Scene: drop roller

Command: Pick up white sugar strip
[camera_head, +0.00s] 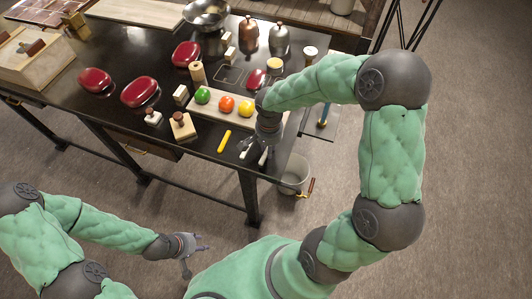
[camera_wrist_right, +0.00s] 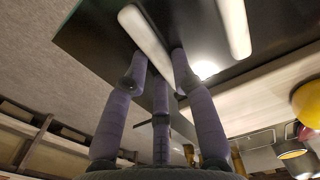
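A white strip (camera_wrist_right: 150,38) lies between the fingers of my right gripper (camera_wrist_right: 160,58) in the right wrist view. A narrow gap shows at the left finger; the right finger is close to the strip or touching it. A second white strip (camera_wrist_right: 235,28) lies to its right, outside the fingers. In the head view my right gripper (camera_head: 256,150) is low over the table's front right corner, with white strips (camera_head: 264,156) beside its fingers, partly hidden by it. My left gripper (camera_head: 197,256) is open and empty in front of the table, below its edge.
The black table (camera_head: 190,157) also holds a yellow strip (camera_head: 224,141), a wooden board with green (camera_head: 203,95), orange (camera_head: 226,103) and yellow (camera_head: 246,109) balls, and red rounded objects (camera_head: 140,92). A bucket (camera_head: 295,174) stands beside the table's right corner.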

